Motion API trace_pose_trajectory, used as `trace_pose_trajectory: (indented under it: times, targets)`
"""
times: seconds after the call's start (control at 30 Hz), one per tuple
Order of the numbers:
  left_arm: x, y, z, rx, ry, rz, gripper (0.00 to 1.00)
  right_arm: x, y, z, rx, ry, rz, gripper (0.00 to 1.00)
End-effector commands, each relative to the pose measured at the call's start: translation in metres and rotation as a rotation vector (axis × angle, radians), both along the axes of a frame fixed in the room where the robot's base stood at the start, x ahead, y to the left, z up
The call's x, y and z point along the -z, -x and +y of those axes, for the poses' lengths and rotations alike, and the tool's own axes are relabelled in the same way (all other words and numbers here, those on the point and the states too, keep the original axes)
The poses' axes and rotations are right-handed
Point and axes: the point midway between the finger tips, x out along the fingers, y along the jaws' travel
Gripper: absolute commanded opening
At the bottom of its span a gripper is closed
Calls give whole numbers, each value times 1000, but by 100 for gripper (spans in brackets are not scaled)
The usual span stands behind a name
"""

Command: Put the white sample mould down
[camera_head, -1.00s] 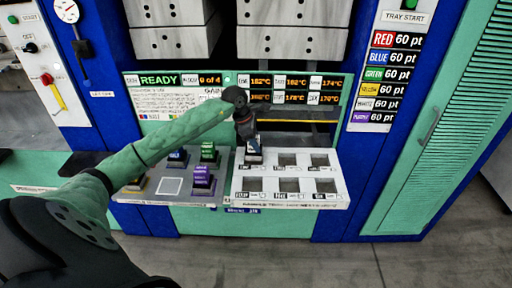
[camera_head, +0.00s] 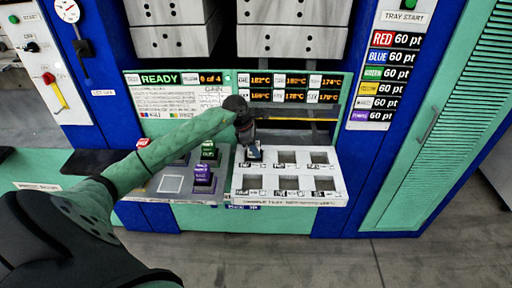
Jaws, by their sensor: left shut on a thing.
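My left gripper (camera_head: 249,140) points down over the back-left pocket of the white sample tray (camera_head: 236,186). It is shut on the white sample mould (camera_head: 254,154), of which only a small pale part shows below the fingers. The mould is at the mouth of that pocket; I cannot tell whether it touches the bottom. The other pockets of the tray look empty. My right gripper is not in view.
Left of the tray, a grey rack (camera_head: 222,160) holds a green mould (camera_head: 208,150) and a purple mould (camera_head: 202,173). My left arm hides part of this rack. The press blocks (camera_head: 292,42) and a display panel (camera_head: 180,79) stand behind.

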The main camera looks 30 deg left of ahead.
Motion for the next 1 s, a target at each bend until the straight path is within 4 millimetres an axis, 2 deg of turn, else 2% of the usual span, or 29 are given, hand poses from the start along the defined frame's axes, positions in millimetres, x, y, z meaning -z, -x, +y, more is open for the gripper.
trace_pose_trajectory:
  times: [0.07, 0.1, 0.2, 0.67, 0.83, 1.0]
  targets:
    - [-1, 0, 0, 0, 0, -2, 0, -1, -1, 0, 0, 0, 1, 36]
    - [1, 0, 0, 0, 0, 0, 46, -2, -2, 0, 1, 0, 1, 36]
    - [0, 0, 0, 0, 0, 0, 63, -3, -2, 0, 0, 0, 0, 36]
    - [-2, 0, 0, 0, 0, 0, 63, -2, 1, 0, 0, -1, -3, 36]
    - [-10, 2, 5, -1, -2, -1, 63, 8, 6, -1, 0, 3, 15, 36]
    - [-27, 6, 10, 1, -4, -2, 63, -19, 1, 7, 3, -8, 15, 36]
